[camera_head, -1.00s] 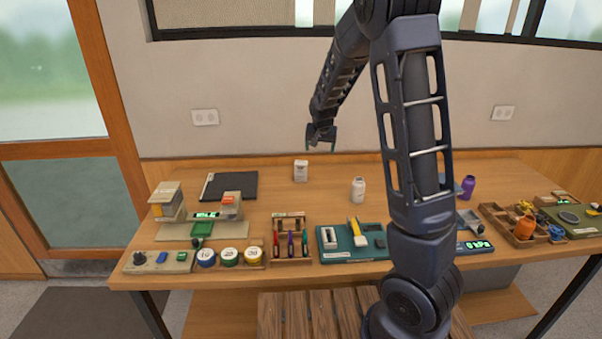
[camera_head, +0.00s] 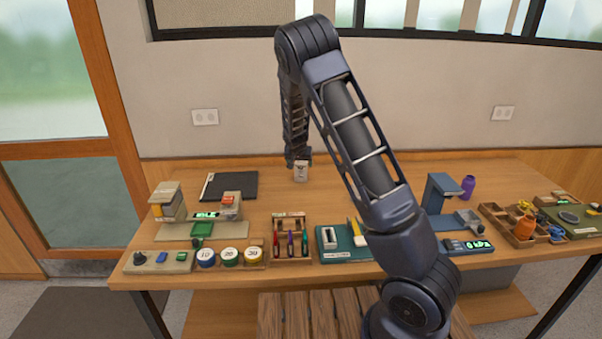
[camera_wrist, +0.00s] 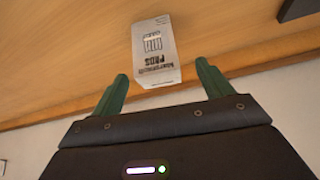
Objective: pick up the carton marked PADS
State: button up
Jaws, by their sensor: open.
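The white carton marked PADS (camera_head: 300,173) stands upright near the back of the wooden table in the head view. In the wrist view the carton (camera_wrist: 154,50) appears upside down, with its dark print and PADS lettering readable. My gripper (camera_head: 298,160) is at the carton's top in the head view, partly overlapping it. In the wrist view my gripper (camera_wrist: 161,82) has its two green fingers spread apart, with the carton's top end showing between and beyond the tips. I cannot tell whether a finger touches it.
A dark flat pad (camera_head: 229,187) lies left of the carton. A rack of colored tools (camera_head: 291,240) and a teal tray (camera_head: 335,243) stand at the front. A purple bottle (camera_head: 468,186) is at the back right. The table around the carton is clear.

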aim_at(301, 168)
jog(key=shift+d+x, duration=0.2)
jog(key=shift+x, duration=3.2)
jog(key=shift+w+r, duration=0.1)
jog(key=c, duration=1.1)
